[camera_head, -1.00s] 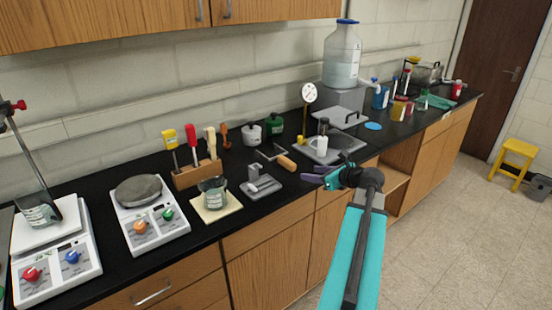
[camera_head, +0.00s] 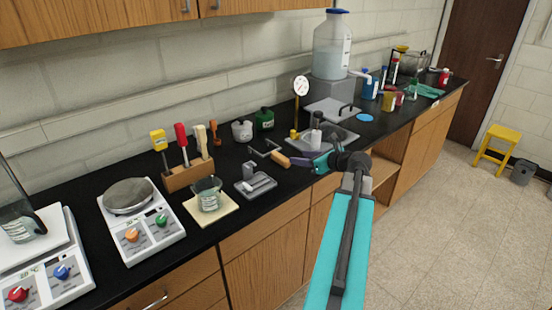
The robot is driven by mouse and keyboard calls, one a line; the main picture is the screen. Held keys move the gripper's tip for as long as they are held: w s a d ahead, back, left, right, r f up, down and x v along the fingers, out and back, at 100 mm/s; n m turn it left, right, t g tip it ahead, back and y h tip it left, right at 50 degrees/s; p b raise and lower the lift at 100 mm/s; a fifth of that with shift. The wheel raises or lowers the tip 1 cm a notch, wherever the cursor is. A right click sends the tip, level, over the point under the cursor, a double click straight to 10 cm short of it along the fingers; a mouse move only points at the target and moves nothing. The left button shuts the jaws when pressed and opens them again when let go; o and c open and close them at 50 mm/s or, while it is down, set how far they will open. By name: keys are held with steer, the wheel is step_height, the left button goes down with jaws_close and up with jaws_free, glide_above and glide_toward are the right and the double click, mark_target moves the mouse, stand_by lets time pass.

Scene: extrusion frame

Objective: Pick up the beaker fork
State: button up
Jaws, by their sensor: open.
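The beaker fork (camera_head: 279,158) lies on the black bench top near the middle of the view. It has a short wooden handle at its right end and thin, bent dark metal prongs (camera_head: 257,149) to the left. The jaws are open and seem empty. I cannot tell from this view how high they are above the bench or whether a finger touches the handle.
A grey holder (camera_head: 256,183) stands left of the fork, and a beaker (camera_head: 207,194) sits on a pale pad (camera_head: 212,214). Bare bench lies just in front of the fork.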

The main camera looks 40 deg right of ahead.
steer(key=p, duration=0.2)
glide_toward(279, 155)
steer(key=shift+x, duration=2)
steer(key=shift+d, duration=0.1)
steer(key=shift+w+f+p, duration=0.15)
steer(key=shift+w+p, duration=0.25)
steer(key=shift+w, duration=0.15)
steer(key=shift+p+x, duration=0.8)
steer(key=shift+x, duration=1.2)
steer(key=shift+f, duration=0.1)
jaws_close()
step_height(279, 155, up, 10)
steer(key=b, duration=0.2)
steer(key=shift+b, duration=0.3)
